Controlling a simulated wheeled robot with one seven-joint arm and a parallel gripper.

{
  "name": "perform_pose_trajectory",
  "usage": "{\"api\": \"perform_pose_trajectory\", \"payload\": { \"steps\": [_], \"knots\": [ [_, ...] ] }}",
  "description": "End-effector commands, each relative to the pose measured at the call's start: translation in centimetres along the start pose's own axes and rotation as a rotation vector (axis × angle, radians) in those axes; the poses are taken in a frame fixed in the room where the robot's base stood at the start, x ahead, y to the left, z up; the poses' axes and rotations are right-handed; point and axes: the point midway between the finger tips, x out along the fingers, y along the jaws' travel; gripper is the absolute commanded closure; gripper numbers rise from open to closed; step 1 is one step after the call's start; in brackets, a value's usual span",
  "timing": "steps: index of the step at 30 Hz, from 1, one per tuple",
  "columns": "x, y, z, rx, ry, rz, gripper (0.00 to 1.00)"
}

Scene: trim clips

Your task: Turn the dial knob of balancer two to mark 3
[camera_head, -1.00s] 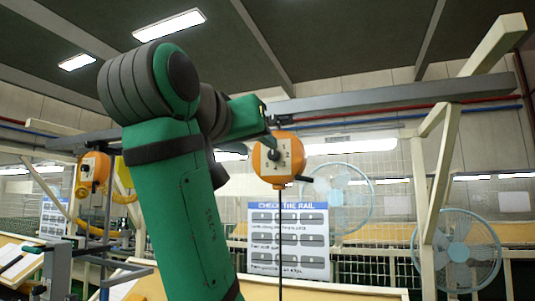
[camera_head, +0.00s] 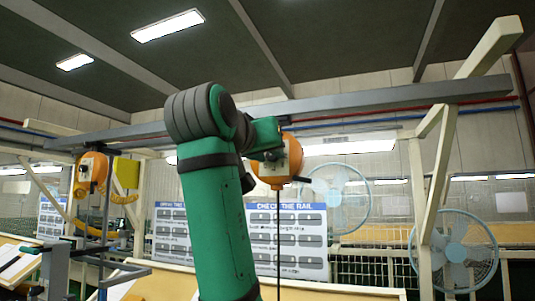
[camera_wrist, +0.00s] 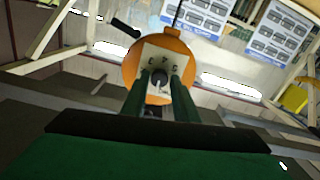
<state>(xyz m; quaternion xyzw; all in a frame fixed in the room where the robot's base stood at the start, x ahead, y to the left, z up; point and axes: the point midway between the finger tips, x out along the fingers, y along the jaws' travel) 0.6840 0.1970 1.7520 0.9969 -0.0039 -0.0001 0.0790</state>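An orange balancer (camera_head: 291,158) hangs from the overhead rail near the middle of the head view. Its number is not readable. In the wrist view the same balancer (camera_wrist: 131,66) shows a pale dial plate with small dark marks and a dark round dial knob (camera_wrist: 158,79) at its centre. I cannot read which mark the knob points to. My gripper (camera_wrist: 161,80) is open, one dark green finger on each side of the knob; contact cannot be told. In the head view my gripper (camera_head: 273,155) covers the dial. A second orange balancer (camera_head: 92,170) hangs at the left.
A grey overhead rail (camera_head: 385,97) runs across the scene. Printed boards (camera_head: 288,240) hang behind the balancer. Pale blue fans (camera_head: 455,252) and a cream post (camera_head: 419,205) stand at the right. A thin dark line hangs below the balancer.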

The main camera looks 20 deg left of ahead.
Motion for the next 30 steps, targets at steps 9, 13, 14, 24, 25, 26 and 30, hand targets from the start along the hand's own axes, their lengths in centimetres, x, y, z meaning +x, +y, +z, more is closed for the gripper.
{"api": "perform_pose_trajectory", "payload": {
  "steps": [9, 13, 14, 24, 25, 26, 30],
  "knots": [
    [0.06, 0.19, 0.05, 0.006, -0.001, 0.003, 1.00],
    [0.09, 0.16, 0.05, 0.032, 0.000, 0.002, 1.00],
    [0.10, 0.19, 0.05, 0.043, 0.000, 0.002, 1.00],
    [0.10, 0.17, 0.11, 0.272, 0.004, 0.002, 1.00],
    [0.08, 0.14, 0.11, 0.299, 0.005, 0.002, 1.00],
    [0.05, 0.08, 0.09, 0.328, 0.006, 0.001, 1.00],
    [-0.03, -0.08, 0.07, 0.461, 0.009, -0.002, 1.00]
  ]
}}
